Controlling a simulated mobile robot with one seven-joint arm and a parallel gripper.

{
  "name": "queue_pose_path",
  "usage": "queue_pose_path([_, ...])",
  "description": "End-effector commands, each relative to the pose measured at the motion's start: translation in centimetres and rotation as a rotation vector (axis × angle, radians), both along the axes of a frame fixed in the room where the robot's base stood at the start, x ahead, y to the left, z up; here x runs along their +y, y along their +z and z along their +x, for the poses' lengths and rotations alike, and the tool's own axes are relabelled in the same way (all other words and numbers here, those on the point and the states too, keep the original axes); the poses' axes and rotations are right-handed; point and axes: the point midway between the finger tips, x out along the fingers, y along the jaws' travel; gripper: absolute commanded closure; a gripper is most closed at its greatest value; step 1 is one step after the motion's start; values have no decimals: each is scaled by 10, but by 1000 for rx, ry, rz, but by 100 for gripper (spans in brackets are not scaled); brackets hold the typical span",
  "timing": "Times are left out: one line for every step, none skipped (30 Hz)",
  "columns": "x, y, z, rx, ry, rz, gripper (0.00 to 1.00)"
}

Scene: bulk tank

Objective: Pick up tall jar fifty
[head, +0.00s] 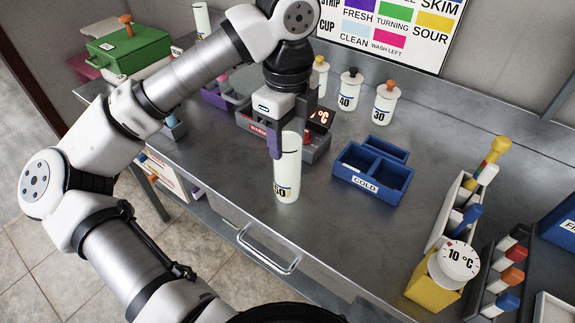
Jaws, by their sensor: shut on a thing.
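The tall jar (288,178) is a white cylinder with a number on its lower front that looks like 50, partly cut off by the jar's curve. It stands upright near the front edge of the steel counter, or just above it; I cannot tell which. My gripper (284,140) is around the upper part of the jar and shut on it. One purple finger shows on the jar's left side; the other finger is mostly hidden behind the jar.
A blue tray marked COLD (372,174) lies right of the jar. A grey warm block (314,148) stands close behind it. Jars marked 40 (349,92) and 30 (385,105) stand at the back. Bare counter lies between.

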Motion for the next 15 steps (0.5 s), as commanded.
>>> queue_pose_path([0, 0, 0, 0, 0, 0, 70])
queue_pose_path([0, 0, 0, 0, 0, 0, 74])
queue_pose_path([0, 0, 0, 0, 0, 0, 79])
queue_pose_path([0, 0, 0, 0, 0, 0, 83])
queue_pose_path([0, 0, 0, 0, 0, 0, 87])
queue_pose_path([0, 0, 0, 0, 0, 0, 92])
queue_pose_path([0, 0, 0, 0, 0, 0, 96])
queue_pose_path([0, 0, 0, 0, 0, 0, 100])
queue_pose_path([0, 0, 0, 0, 0, 0, 100])
queue_pose_path([0, 0, 0, 0, 0, 0, 100])
queue_pose_path([0, 1, 0, -1, 0, -1, 100])
queue_pose_path([0, 1, 0, -1, 0, -1, 100])
queue_pose_path([0, 1, 0, -1, 0, -1, 100])
queue_pose_path([0, 1, 0, -1, 0, -1, 100])
queue_pose_path([0, 1, 0, -1, 0, -1, 100])
